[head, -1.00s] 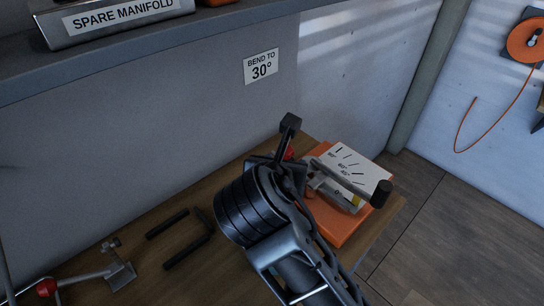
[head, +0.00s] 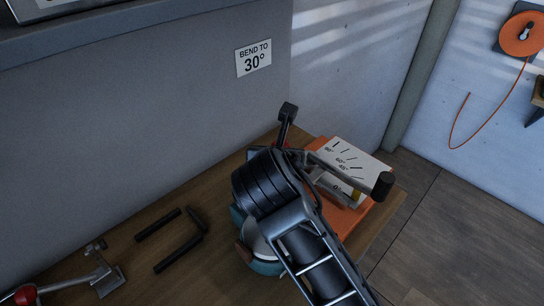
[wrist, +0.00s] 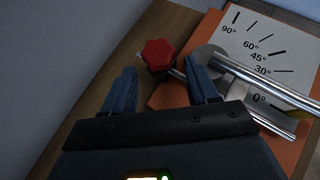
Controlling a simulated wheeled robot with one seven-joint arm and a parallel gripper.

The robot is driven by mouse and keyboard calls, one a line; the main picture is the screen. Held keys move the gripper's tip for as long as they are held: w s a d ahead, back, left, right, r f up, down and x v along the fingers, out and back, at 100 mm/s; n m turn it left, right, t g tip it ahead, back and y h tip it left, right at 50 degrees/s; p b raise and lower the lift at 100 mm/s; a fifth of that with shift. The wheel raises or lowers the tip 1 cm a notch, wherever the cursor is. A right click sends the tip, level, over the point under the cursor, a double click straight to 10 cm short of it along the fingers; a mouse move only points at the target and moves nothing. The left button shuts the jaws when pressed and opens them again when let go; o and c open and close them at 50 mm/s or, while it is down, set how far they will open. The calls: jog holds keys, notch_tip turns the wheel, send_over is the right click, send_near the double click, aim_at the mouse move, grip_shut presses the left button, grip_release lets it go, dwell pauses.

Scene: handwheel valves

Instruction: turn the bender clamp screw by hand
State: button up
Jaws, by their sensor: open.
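The clamp screw has a red lobed knob (wrist: 158,53), seen in the wrist view just beyond my fingertips. My gripper (wrist: 161,78) is open and empty, with its two blue fingers spread and the knob lying ahead of the gap. The right finger is close to the bender's metal bar; I cannot tell whether they touch. The bender (head: 345,212) has an orange base and a white angle plate (wrist: 262,48) marked from 0° to 90°.
The bender's lever ends in a black grip (head: 382,186) on the right. Black rods (head: 180,252) and a red-knobbed metal tool (head: 108,280) lie on the wooden bench at left. A "BEND TO 30°" sign (head: 254,59) hangs on the wall behind.

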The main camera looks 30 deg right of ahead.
jog(key=shift+b+x, duration=1)
jog(key=shift+r+p, duration=0.1)
jog(key=shift+p, duration=0.3)
jog(key=shift+d+p, duration=0.1)
jog(key=shift+p, duration=0.5)
jog(key=c, duration=0.9)
jog(key=shift+o, duration=0.2)
